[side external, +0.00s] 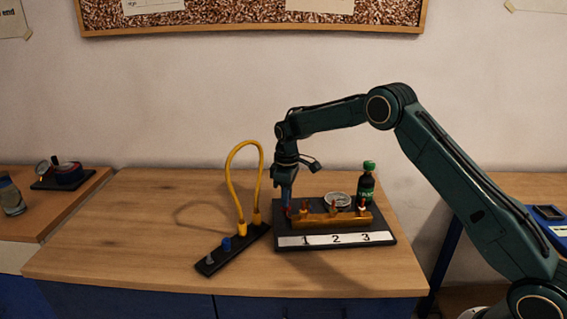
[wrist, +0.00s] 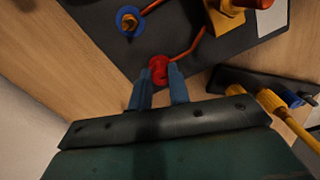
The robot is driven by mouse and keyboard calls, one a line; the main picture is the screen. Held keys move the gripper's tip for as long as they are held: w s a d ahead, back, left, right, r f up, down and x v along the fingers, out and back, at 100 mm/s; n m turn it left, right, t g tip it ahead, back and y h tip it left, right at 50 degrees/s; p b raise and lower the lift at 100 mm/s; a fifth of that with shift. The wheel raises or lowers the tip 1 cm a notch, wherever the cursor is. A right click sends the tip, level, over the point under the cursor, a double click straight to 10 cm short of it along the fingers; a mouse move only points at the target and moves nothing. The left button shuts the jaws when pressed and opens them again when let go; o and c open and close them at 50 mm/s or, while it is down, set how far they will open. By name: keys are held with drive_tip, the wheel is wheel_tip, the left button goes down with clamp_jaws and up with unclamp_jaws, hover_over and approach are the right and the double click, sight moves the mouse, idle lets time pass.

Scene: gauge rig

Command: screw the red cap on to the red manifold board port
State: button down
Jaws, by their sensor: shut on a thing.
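My gripper (wrist: 160,80) points down with its blue fingers shut on the red cap (wrist: 158,66). In the wrist view the cap sits between the fingertips, over the edge of the black manifold board (wrist: 185,30). An orange tube runs from the brass block (wrist: 228,20) to beside the cap. In the side view my gripper (side external: 287,204) is at the left end of the board (side external: 386,238), beside the brass block (side external: 335,219).
A blue-ringed port (wrist: 130,21) is on the board. A black strip (side external: 215,261) at left carries a blue cap (side external: 226,244), a grey piece and a tall yellow hose loop (side external: 230,180). The front-right table is clear.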

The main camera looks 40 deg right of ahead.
drive_tip(key=shift+f+m, duration=0.1)
drive_tip(key=shift+m, duration=0.2)
drive_tip(key=m, duration=0.4)
drive_tip(key=shift+d, duration=0.1)
drive_tip(key=shift+m, duration=0.3)
drive_tip(key=shift+d+m, duration=0.1)
drive_tip(key=shift+m, duration=0.2)
drive_tip(key=m, duration=0.3)
drive_tip(key=shift+m, duration=0.9)
drive_tip(key=m, duration=0.2)
drive_tip(key=shift+m, duration=1.6)
